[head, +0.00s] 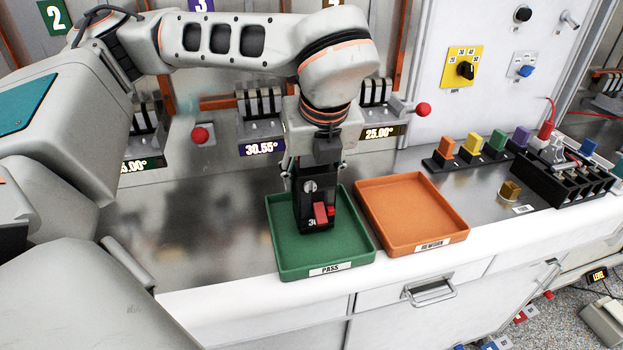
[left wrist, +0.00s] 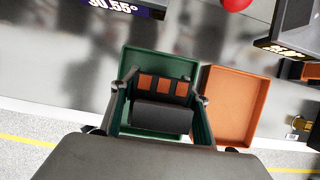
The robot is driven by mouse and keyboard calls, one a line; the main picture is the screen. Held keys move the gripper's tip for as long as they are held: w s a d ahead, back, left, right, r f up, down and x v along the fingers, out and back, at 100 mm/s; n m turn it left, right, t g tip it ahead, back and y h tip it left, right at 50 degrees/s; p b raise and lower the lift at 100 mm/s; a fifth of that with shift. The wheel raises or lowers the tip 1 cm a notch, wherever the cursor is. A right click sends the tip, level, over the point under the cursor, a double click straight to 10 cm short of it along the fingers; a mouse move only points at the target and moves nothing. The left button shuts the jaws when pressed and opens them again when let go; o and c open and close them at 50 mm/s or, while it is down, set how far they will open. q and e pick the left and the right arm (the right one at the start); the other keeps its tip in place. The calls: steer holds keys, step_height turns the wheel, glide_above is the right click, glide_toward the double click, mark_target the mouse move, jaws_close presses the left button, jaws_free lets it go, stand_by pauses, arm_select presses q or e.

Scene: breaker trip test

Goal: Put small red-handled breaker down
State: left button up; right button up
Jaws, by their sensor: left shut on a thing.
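The small red-handled breaker (head: 317,215) is a black block with a red handle on its front. My left gripper (head: 312,172) points down and is shut on it, over the green PASS tray (head: 290,270) in the head view. The left wrist view shows the breaker (left wrist: 162,115) from above between the fingers of the gripper (left wrist: 158,98), with the green tray (left wrist: 150,57) around it. I cannot tell whether the breaker touches the tray floor. My right gripper is not in view.
An orange tray (head: 400,215) labelled REWORK stands just right of the green tray. Coloured blocks (head: 472,145), a small brass-coloured block (head: 510,190) and a black rack (head: 565,180) are further right. Test stations with red knobs (head: 200,135) stand behind. The counter left of the trays is clear.

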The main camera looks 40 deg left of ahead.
mark_target(318, 202)
arm_select(q)
steer(key=shift+f, duration=0.4)
steer(key=shift+f, duration=0.15)
steer(key=o, duration=1.6)
steer(key=shift+d+r, duration=0.1)
steer(key=shift+r, duration=0.3)
steer(key=v, duration=1.1)
steer(key=shift+r+p, duration=0.25)
steer(key=shift+p, duration=0.05)
steer(key=shift+s, duration=0.15)
